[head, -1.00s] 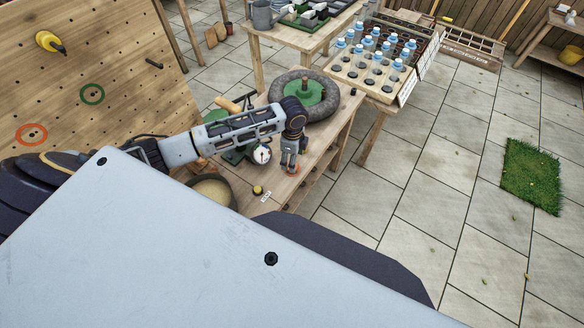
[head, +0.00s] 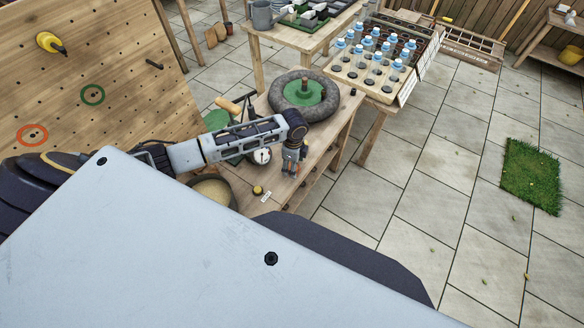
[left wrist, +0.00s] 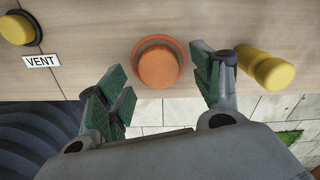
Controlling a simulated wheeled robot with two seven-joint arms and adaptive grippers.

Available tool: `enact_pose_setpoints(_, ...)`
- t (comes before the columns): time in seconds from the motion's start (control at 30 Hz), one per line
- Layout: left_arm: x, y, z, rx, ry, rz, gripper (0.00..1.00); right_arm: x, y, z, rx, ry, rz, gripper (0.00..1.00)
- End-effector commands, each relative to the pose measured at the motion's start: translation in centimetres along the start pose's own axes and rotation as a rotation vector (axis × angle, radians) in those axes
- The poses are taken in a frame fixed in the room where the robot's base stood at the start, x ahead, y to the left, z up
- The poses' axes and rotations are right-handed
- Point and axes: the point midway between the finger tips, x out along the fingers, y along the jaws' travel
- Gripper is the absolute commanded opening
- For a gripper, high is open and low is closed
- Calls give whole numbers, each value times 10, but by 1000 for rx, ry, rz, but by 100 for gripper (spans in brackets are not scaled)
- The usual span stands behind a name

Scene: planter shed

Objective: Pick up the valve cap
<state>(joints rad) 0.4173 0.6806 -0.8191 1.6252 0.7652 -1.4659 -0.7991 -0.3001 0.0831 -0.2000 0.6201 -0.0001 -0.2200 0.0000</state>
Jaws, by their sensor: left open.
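An orange round piece (left wrist: 158,68), which looks like the valve cap, stands on a wider brownish round base on the wooden bench (left wrist: 95,25). My left gripper (left wrist: 160,72) is open, its green-padded fingers on either side of the orange piece with gaps at both sides. In the head view my left gripper (head: 291,167) points down at the bench's front edge, where it mostly hides the orange piece. My right gripper is not in view.
A yellow button (left wrist: 17,28) with a VENT label (left wrist: 41,61) is at left. A tyre (head: 270,95) and a gauge (head: 262,156) are near my arm.

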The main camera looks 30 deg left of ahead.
Motion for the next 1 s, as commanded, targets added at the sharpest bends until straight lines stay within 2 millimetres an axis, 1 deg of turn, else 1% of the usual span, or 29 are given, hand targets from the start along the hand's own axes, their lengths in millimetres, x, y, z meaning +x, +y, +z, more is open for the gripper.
enact_pose_setpoints(0.07,6,0,0,0,0,0,66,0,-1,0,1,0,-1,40)
enact_pose_setpoints(0.17,8,0,0,0,-1,0,66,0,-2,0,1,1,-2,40)
enact_pose_setpoints(0.6,8,0,0,0,-1,0,66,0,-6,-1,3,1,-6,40)
enact_pose_setpoints(0.9,8,0,0,0,-1,0,28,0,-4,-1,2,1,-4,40)
enact_pose_setpoints(1.0,8,0,0,0,-1,0,27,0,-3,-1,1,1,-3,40)
